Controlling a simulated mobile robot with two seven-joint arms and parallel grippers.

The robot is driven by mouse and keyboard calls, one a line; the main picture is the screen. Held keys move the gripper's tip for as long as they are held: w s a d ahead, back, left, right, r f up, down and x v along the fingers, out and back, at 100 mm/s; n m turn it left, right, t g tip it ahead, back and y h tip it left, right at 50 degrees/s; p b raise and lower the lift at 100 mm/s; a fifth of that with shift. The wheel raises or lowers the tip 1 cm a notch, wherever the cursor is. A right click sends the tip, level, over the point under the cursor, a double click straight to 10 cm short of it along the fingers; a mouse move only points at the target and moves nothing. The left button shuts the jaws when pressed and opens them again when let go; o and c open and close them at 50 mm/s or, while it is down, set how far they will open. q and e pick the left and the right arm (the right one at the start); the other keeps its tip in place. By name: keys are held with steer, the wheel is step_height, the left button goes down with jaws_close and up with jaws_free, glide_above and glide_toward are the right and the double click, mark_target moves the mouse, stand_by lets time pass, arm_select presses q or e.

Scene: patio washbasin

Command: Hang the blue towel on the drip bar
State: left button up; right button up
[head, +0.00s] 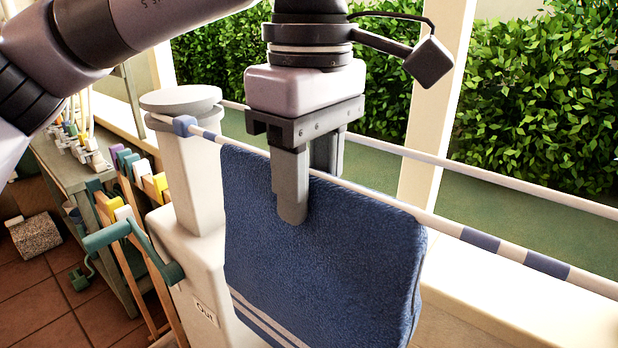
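The blue towel (350,248) hangs from the white bar (438,220), its top edge along the bar. Its front face hangs down, with pale stripes near the lower edge. My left gripper (309,190) points down over the towel's top edge. One finger is in front of the towel and the other goes behind the bar, so the bar and cloth lie between them. Whether the fingers press on the cloth cannot be told. The towel's back side and the far fingertip are hidden. My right gripper is not in view.
The bar has blue bands (546,264) and runs from a white post (192,165) to the right. A second white rail (500,180) lies behind it. A wooden rack with colored handles (125,235) stands at left. The bar right of the towel is clear.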

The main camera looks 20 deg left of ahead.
arm_select(q)
jaws_close()
steer(key=o, duration=0.5)
jaws_free()
step_height(320, 180, up, 7)
steer(key=shift+f+p, duration=0.2)
steer(key=shift+p, duration=0.2)
steer(key=shift+r, duration=0.3)
